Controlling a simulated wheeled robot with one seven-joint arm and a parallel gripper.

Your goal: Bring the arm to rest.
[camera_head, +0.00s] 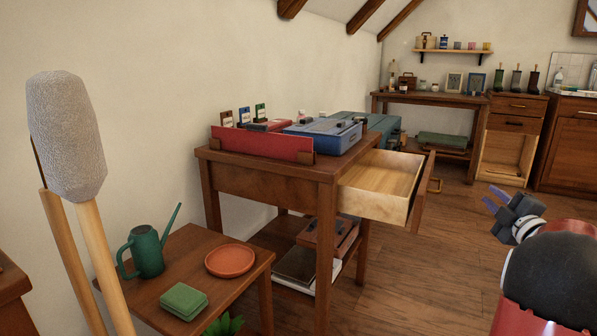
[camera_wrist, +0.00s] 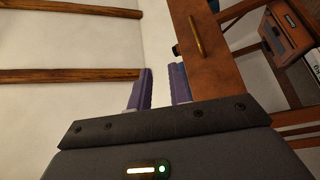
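My gripper (camera_head: 494,198) is at the right of the head view, above the wooden floor and to the right of the open drawer. Its two purple fingers stand apart with nothing between them. The wrist view shows the fingers (camera_wrist: 161,88) from behind, also apart and empty. My arm reaches in from the lower right corner. The wooden desk (camera_head: 270,182) has its drawer (camera_head: 377,186) pulled out, and the part of its inside that shows is empty. The drawer front with a brass handle (camera_wrist: 196,35) shows beyond the fingers in the wrist view.
A blue case (camera_head: 325,134) and a red panel (camera_head: 262,144) are on the desk. A low table in front holds a green watering can (camera_head: 147,252), a terracotta saucer (camera_head: 230,260) and a green sponge-like block (camera_head: 184,300). Floor (camera_head: 450,235) right of the desk is clear.

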